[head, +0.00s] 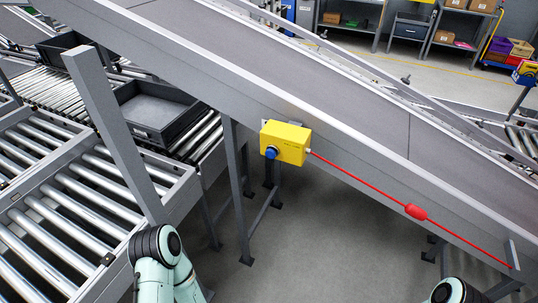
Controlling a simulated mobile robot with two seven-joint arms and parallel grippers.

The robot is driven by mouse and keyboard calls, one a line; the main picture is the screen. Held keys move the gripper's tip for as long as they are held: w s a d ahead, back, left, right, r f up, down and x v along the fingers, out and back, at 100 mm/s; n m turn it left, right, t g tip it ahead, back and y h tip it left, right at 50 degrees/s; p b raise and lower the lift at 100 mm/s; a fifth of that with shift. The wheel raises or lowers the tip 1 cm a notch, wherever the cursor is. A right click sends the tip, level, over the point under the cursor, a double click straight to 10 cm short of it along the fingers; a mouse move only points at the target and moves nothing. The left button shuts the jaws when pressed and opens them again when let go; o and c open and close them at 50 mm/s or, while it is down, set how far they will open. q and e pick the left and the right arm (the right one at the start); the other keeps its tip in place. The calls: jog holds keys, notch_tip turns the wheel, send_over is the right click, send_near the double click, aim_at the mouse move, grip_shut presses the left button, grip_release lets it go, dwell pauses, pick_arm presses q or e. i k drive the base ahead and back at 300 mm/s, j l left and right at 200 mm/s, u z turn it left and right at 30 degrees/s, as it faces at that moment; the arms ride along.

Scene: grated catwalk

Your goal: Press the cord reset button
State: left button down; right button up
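A yellow switch box (288,144) is fixed to the side of the sloping grey conveyor, near the middle of the head view. A round blue button (271,152) sits on its left front face. A red pull cord (360,178) runs from the box's right end down to the right, with a red oval grip (416,212) on it, to a bracket (513,254). Parts of my two arms show at the bottom edge, left of centre and at right, below and apart from the box. Neither gripper is in view.
A sloping belt conveyor (330,90) crosses the view. Roller conveyors (75,205) fill the left, with a dark tray (155,108) on one. A grey post (115,130) rises at left. Support legs (236,185) stand under the box. Grey floor (330,250) lies open below it.

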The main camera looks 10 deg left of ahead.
aim_at(271, 152)
jog(key=u, duration=1.85)
jog(key=k+l, duration=0.1)
jog(key=l, duration=0.35)
jog(key=k+l+u, duration=0.1)
jog(key=l, duration=0.35)
